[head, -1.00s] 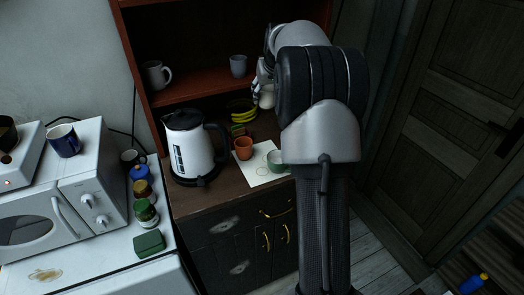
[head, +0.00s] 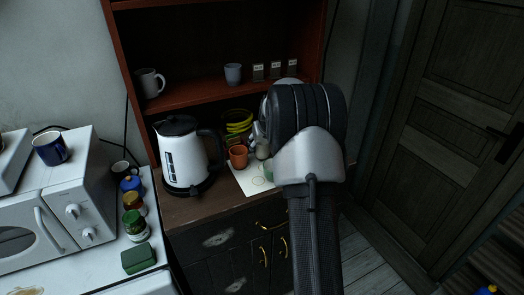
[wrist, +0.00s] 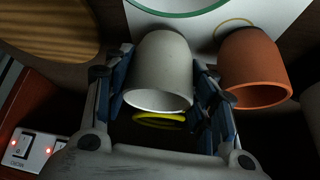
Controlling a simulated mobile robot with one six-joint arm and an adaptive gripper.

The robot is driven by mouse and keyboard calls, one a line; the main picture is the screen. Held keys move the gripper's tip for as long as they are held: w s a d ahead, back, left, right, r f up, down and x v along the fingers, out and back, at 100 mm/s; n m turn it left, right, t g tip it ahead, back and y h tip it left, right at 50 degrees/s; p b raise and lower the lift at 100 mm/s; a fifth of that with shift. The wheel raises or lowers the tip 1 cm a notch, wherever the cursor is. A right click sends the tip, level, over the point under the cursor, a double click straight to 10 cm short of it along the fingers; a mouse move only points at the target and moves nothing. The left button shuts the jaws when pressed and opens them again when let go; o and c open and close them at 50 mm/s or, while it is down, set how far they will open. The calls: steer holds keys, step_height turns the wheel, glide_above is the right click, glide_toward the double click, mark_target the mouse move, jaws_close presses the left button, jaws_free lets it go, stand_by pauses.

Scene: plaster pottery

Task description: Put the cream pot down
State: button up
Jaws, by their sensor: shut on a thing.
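My gripper (wrist: 162,88) is shut on the cream pot (wrist: 160,72), one finger on each side. The pot is upright, its rim toward the bottom of the wrist picture. In the head view the pot (head: 262,152) shows only partly beside my arm, just right of the terracotta pot (head: 238,157). The terracotta pot also stands close by in the wrist view (wrist: 253,65), apart from the cream pot. A white sheet with ring marks (head: 247,181) lies on the cabinet top. I cannot tell whether the cream pot's base touches anything.
A white kettle (head: 183,158) stands to the left. Yellow rimmed dishes (head: 237,122) are stacked behind. A shelf above holds a grey mug (head: 149,83) and a cup (head: 233,74).

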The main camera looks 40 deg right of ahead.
steer(key=shift+f, duration=0.55)
steer(key=shift+f, duration=0.15)
steer(key=o, duration=0.8)
steer(key=shift+o, duration=0.2)
